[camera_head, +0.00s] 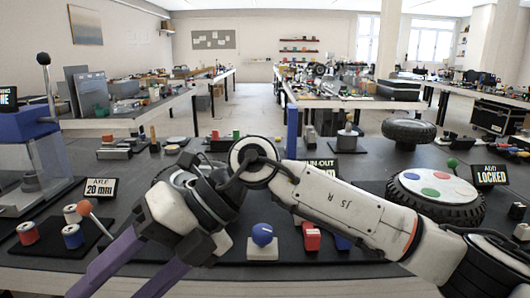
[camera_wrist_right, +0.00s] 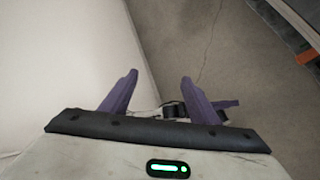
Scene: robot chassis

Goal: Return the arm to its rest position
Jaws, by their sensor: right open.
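My right arm (camera_head: 350,212) comes in from the right and reaches across the front of the dark table toward the lower left. Its right gripper (camera_head: 108,288) hangs at the table's front edge with two purple fingers pointing down and left, their tips near the bottom of the picture. The right wrist view shows the gripper (camera_wrist_right: 160,76) open, with nothing between the fingers and floor beyond them. My left gripper is not in view.
Near the arm on the table stand a blue knob on a pale base (camera_head: 262,236), red block (camera_head: 312,236), red and blue spools (camera_head: 73,236), a lever with an orange ball (camera_head: 85,207) and a wheel with coloured dots (camera_head: 436,188). The arm hides part of the table's middle.

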